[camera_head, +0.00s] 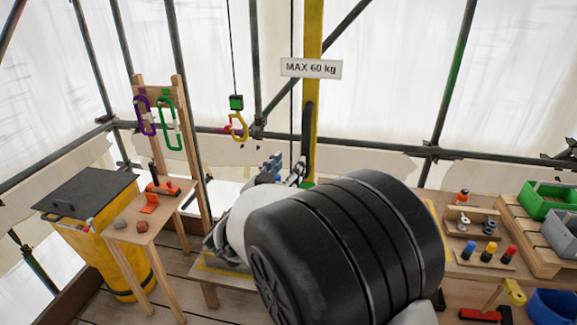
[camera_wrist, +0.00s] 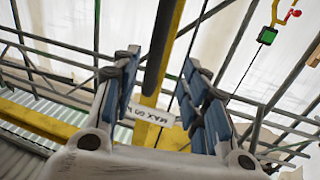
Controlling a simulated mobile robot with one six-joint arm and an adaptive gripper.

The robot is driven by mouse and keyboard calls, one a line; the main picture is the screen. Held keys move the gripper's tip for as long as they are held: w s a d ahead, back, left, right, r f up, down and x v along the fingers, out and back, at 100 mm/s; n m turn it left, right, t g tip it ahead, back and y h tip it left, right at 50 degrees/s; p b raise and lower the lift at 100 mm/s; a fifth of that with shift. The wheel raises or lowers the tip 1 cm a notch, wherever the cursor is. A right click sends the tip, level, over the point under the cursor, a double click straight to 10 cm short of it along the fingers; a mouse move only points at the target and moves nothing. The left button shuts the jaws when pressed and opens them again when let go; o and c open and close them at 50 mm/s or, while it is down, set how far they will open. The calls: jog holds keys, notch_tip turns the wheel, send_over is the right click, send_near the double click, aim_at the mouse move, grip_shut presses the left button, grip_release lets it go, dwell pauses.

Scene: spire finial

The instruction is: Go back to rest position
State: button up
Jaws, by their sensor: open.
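My gripper (camera_wrist: 165,98) shows in the wrist view with its two blue-padded fingers apart and nothing between them. Behind the gap are a yellow post and the white "MAX 60 kg" sign (camera_wrist: 153,116). In the head view my gripper (camera_head: 285,168) is small, just beyond my large black arm segment, which hides part of it. It is below the sign (camera_head: 311,68) and to the right of a yellow hook (camera_head: 239,126) hanging on a cable. The hook also shows at the top right of the wrist view (camera_wrist: 278,14).
A wooden stand on the left holds a purple carabiner (camera_head: 144,114) and a green carabiner (camera_head: 170,122). A yellow bin (camera_head: 118,262) stands beside it. On the right, a workbench carries a green crate (camera_head: 545,200), a grey crate (camera_head: 562,236) and small parts. Scaffold poles surround the platform.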

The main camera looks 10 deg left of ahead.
jog(key=s+d+n+g+y+b, duration=0.35)
jog(key=s+d+y+b, duration=0.3)
jog(key=d, duration=0.35)
jog(key=s+d+f+g+h+b, duration=0.1)
jog(key=s+d+f+g+b, duration=0.1)
jog(key=s+d+f, duration=0.4)
jog(key=s+d+f+m+g+h+b, duration=0.1)
jog(key=s+d+f+g, duration=0.3)
jog(key=s, duration=1)
jog(key=s+d+f+g+h+b, duration=0.1)
jog(key=s+d+f+g+b, duration=0.2)
jog(key=s+d+f, duration=0.5)
jog(key=shift+s+d+m+g+h+b, duration=0.35)
jog(key=shift+s+d+b, duration=0.25)
jog(key=shift+s, duration=0.5)
jog(key=shift+d, duration=0.1)
jog(key=shift+c, duration=0.9)
jog(key=shift+d, duration=0.1)
